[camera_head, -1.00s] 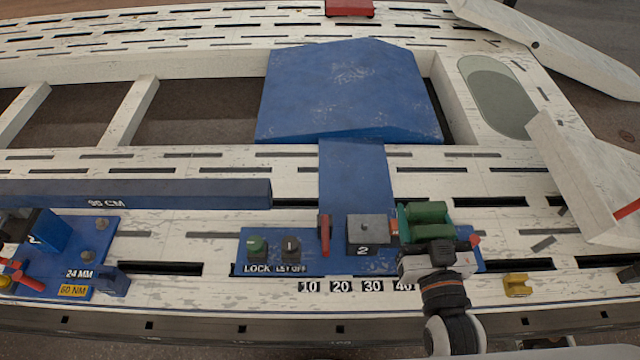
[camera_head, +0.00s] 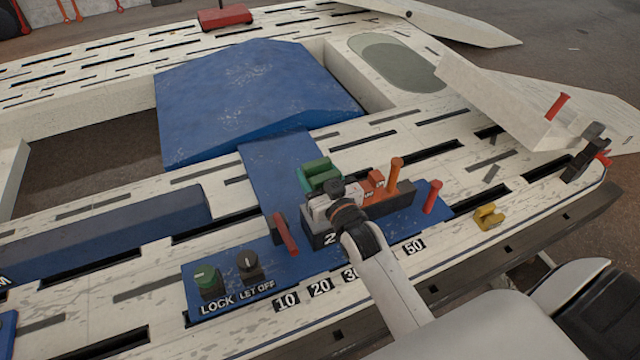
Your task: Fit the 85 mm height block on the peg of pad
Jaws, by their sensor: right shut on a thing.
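My right gripper (camera_head: 325,190) is over the middle of the blue console, with its arm coming in from the lower right. It is shut on a green block (camera_head: 318,168) with rounded tops, at the far side of its fingers. The fingers are largely hidden by the gripper's body. No 85 mm marking can be read on the green block. A dark box marked 2 (camera_head: 312,242) sits just below the gripper and is partly covered by it. I cannot tell which part is the peg or its pad. My left gripper is not in view.
The blue console (camera_head: 225,298) carries knobs, a red lever (camera_head: 286,236), an orange upright handle (camera_head: 395,174) and a red peg-like part (camera_head: 432,196). A yellow piece (camera_head: 487,217) lies to the right. A large blue plate (camera_head: 250,95) lies behind.

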